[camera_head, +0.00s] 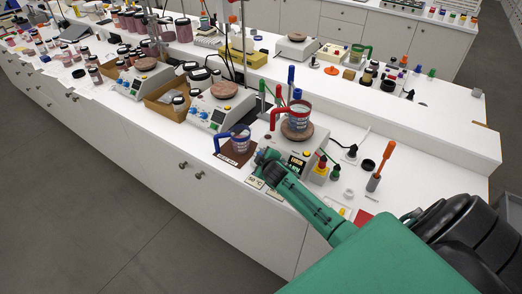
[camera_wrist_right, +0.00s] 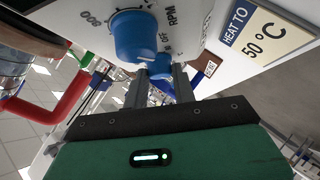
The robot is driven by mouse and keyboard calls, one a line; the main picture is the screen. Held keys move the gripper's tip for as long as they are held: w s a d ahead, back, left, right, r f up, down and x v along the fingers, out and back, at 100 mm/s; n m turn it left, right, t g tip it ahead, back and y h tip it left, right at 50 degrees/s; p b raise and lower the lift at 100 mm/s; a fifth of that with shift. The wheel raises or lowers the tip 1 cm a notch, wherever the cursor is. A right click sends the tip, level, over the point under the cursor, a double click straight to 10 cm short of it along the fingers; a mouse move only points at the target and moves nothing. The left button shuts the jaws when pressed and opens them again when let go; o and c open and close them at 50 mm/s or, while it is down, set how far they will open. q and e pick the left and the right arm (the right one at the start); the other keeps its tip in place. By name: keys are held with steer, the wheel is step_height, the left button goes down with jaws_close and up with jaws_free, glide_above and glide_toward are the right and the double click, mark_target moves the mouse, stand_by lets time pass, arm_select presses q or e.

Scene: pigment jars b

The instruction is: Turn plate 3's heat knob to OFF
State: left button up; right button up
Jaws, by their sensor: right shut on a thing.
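The nearest hot plate (camera_head: 313,153) stands on the bench with a red-handled mug (camera_head: 299,117) on its round brown top. I cannot read a plate number. My right gripper (camera_head: 264,158) reaches its front panel, which my arm partly hides. In the right wrist view, a large blue knob (camera_wrist_right: 135,37) sits beside "800" and "RPM" print. A smaller blue knob (camera_wrist_right: 160,67) shows between the fingertips of my right gripper (camera_wrist_right: 159,76), shut on it. Its pointer and setting are hidden. A "HEAT TO 50 °C" card (camera_wrist_right: 265,32) is close by. My left gripper is not in view.
A blue-handled mug (camera_head: 239,139) stands on a brown mat left of my gripper. Two more hot plates (camera_head: 210,118) (camera_head: 133,85) stand farther left.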

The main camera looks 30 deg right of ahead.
steer(key=shift+w+r+n+g+y+p, duration=0.1)
steer(key=shift+r+n+g+y+p, duration=0.3)
steer(key=shift+n+p, duration=0.45)
steer(key=shift+f, duration=0.15)
steer(key=o, duration=1)
steer(key=shift+f, duration=0.1)
steer(key=shift+s+r, duration=0.2)
steer(key=shift+s, duration=0.35)
steer(key=b+v, duration=0.4)
steer(key=v, duration=0.8)
steer(key=shift+s+r, duration=0.15)
steer(key=shift+r, duration=0.15)
